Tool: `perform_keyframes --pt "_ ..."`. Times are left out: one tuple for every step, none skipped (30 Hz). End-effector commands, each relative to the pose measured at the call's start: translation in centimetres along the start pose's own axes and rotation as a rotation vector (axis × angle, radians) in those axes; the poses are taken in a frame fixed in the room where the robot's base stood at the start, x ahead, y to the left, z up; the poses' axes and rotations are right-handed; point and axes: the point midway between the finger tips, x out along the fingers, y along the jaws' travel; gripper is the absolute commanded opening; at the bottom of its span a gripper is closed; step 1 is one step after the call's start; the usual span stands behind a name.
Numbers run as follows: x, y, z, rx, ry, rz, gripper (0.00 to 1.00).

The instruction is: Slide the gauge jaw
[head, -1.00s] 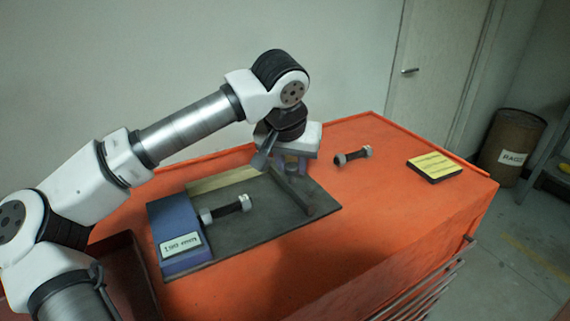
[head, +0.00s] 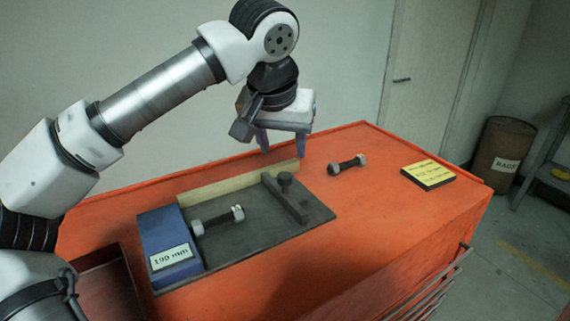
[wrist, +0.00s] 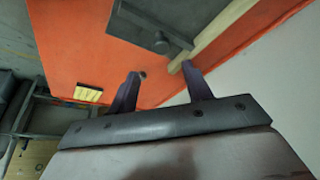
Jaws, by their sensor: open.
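The length gauge is a dark plate (head: 262,232) with a blue block (head: 165,238) labelled 190 mm at its left end and a pale strip (head: 235,184) along its back edge. The gauge jaw (head: 285,198) is a dark bar with a round knob, lying across the plate near its right end. A stud bolt with nuts (head: 218,220) lies on the plate by the blue block, apart from the jaw. My gripper (head: 283,155) is open and empty, above and behind the jaw. In the wrist view the jaw knob (wrist: 160,43) shows beyond the fingers (wrist: 158,72).
A second stud bolt (head: 347,165) lies on the orange bench top (head: 375,200) right of the plate. A yellow-topped pad (head: 428,175) lies near the right end. A dark red tray (head: 100,285) is at the lower left. A rags drum (head: 503,155) stands on the floor.

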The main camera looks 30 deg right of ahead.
Motion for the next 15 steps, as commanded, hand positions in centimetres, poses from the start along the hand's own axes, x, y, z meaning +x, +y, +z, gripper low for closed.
perform_keyframes --pt "-1.1 0.0 0.0 -0.001 0.003 -0.002 0.49" --pt "-1.7 0.0 -0.1 -0.001 0.003 -0.002 0.49" --pt "-2.4 0.0 0.0 -0.001 0.002 -0.001 0.49" --pt "-2.9 0.1 0.0 0.0 0.002 0.0 0.49" --pt "-3.4 0.0 -0.1 -0.001 0.003 -0.001 0.49" --pt "-3.9 0.0 -0.1 -0.001 0.002 0.0 0.49" --pt "-4.2 0.0 -0.1 -0.001 0.001 0.0 0.49" --pt "-4.5 0.0 0.0 -0.001 0.0 0.0 0.49" --pt "-4.8 0.0 0.0 0.0 0.0 0.0 0.49" --pt "-5.0 0.0 0.0 0.0 0.001 0.0 0.49" --pt "-5.1 0.1 0.0 0.001 0.001 0.0 0.49" --pt "-5.2 0.1 0.0 0.001 0.001 0.001 0.49" --pt "-5.3 0.1 0.0 0.001 0.001 0.001 0.49" --pt "-5.3 0.0 0.0 0.001 0.001 0.001 0.49" --pt "-5.3 0.0 0.0 0.001 0.001 0.001 0.49"
